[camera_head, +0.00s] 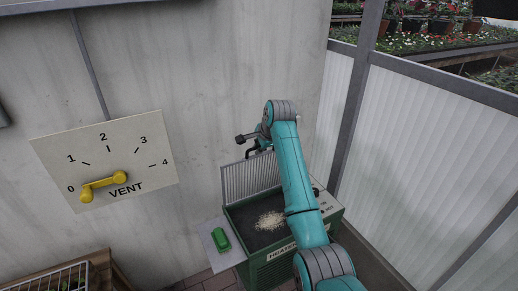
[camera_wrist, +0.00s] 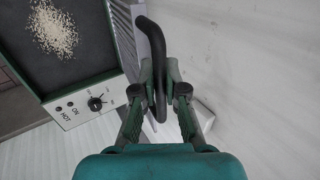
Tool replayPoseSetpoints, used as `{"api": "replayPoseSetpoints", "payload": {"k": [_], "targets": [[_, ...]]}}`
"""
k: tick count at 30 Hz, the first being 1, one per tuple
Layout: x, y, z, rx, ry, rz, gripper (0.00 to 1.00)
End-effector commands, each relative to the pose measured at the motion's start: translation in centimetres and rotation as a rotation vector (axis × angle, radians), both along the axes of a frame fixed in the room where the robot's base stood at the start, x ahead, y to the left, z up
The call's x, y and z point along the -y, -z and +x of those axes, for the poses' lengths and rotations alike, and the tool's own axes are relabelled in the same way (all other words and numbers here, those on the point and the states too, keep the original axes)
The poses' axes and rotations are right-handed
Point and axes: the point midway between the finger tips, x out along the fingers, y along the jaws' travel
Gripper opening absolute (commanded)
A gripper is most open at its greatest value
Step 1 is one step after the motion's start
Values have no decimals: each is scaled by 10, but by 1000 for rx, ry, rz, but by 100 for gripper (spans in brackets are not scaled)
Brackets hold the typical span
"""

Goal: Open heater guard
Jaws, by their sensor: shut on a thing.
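The heater (camera_head: 283,267) is a green box with a dark open top at the lower middle of the head view. Its guard (camera_head: 238,181), a grey ribbed panel, stands raised, roughly upright, at the back edge near the wall. In the wrist view the guard (camera_wrist: 124,42) shows edge-on beside the dark top. My gripper (camera_wrist: 160,88) is shut on the guard's black curved handle (camera_wrist: 149,30). In the head view my gripper (camera_head: 252,145) is small and dark above the guard, and my arm hides part of the heater.
Pale grains (camera_head: 270,220) lie on the heater's dark top. A green object (camera_head: 220,239) rests on a side shelf (camera_head: 226,256). The control panel (camera_wrist: 85,107) has a knob. A vent dial (camera_head: 104,158) with a yellow lever is on the wall. Translucent panels stand right.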

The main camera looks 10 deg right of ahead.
Motion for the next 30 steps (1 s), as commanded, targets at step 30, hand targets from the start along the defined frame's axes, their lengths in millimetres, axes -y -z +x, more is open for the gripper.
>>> {"api": "replayPoseSetpoints", "payload": {"k": [30], "targets": [[11,-54,-33,4,0,0,37]]}}
